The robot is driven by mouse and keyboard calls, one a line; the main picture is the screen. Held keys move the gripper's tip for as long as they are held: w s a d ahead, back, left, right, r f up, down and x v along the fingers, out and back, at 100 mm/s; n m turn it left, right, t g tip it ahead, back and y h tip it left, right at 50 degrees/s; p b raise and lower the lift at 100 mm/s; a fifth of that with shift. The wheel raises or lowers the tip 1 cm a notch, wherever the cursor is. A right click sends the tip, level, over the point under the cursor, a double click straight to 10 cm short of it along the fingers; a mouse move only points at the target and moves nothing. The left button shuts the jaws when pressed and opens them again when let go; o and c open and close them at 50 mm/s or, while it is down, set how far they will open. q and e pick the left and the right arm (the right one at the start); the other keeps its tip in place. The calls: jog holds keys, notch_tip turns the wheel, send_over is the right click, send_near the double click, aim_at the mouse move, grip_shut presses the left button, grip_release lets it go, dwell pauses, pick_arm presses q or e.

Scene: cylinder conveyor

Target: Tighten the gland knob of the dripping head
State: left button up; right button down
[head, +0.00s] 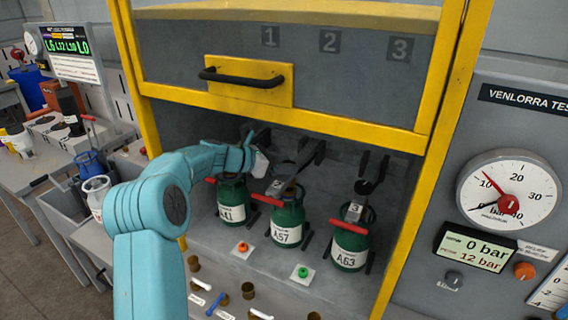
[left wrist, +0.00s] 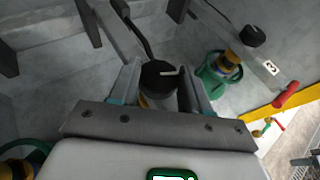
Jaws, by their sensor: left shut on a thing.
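Three green cylinders stand in a row in the yellow-framed bay: the left one (head: 232,200), the middle one, A57 (head: 287,224), and the right one, A63 (head: 349,246). My left gripper (head: 257,160) is above and behind the left and middle cylinders. In the left wrist view, its two fingers (left wrist: 160,84) are shut on a black knob (left wrist: 158,78) with a pale mark on top. Which head bears this knob is hard to tell in the head view. Another black knob (left wrist: 252,37) is apart at the upper right, near tag 3. No drip can be made out. My right gripper is not in view.
A raised grey guard with a black handle (head: 241,78) hangs above the bay. A red button (head: 243,247) and green button (head: 303,272) sit in front. A dial gauge (head: 509,194) and display reading 0 bar (head: 475,249) are at right. Grey arms and red levers crowd the cylinders.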

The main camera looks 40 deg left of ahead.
pick_arm(q)
jog(key=shift+r, duration=0.15)
jog(key=o, duration=1.1)
jog(key=shift+c, duration=0.2)
jog(key=b+v, duration=0.3)
jog(key=v, duration=1.3)
jog(key=shift+s+b, duration=0.2)
jog(key=shift+b, duration=0.1)
jog(key=shift+a, duration=0.15)
